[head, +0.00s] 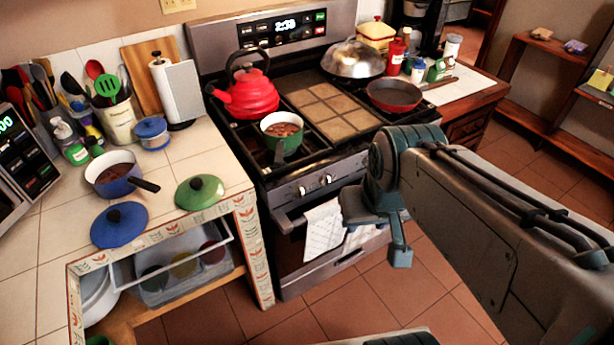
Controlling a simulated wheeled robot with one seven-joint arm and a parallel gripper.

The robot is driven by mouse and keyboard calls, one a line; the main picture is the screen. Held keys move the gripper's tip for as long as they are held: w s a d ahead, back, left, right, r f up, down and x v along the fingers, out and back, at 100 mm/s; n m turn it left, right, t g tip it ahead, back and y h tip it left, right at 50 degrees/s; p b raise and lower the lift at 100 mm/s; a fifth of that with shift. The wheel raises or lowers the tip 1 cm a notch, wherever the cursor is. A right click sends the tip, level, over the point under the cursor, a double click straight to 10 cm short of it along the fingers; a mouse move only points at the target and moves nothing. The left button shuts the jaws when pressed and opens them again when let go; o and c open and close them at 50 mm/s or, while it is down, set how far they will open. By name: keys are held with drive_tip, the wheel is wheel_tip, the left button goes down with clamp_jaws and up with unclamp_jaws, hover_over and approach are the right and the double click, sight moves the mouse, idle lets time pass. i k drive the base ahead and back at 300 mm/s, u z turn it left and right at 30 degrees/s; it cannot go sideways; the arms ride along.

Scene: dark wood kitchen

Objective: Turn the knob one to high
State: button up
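The stove (290,205) stands in the middle, with its control strip along the front above the oven door. Two pale knobs show on the strip, a left knob (303,190) and a right knob (325,180). I cannot tell which is knob one or read any marks by them. My gripper (385,235) hangs in front of the oven's right part, to the right of and below these knobs, apart from them. One finger shows pointing down; its opening cannot be made out. My gripper and arm hide the right part of the strip.
A green pot (282,132) of food, a red kettle (250,95), a red pan (394,95) and a domed lid (353,58) sit on the stovetop. A towel (325,228) hangs on the oven door. The left counter corner (245,195) juts forward. Floor is clear before the oven.

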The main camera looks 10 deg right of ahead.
sight(299, 191)
drive_tip(key=i, duration=0.4)
drive_tip(key=z, duration=1.15)
drive_tip(key=k, duration=0.85)
drive_tip(key=u, duration=1.75)
drive_tip(key=i, duration=0.5)
drive_tip(key=u, duration=0.05)
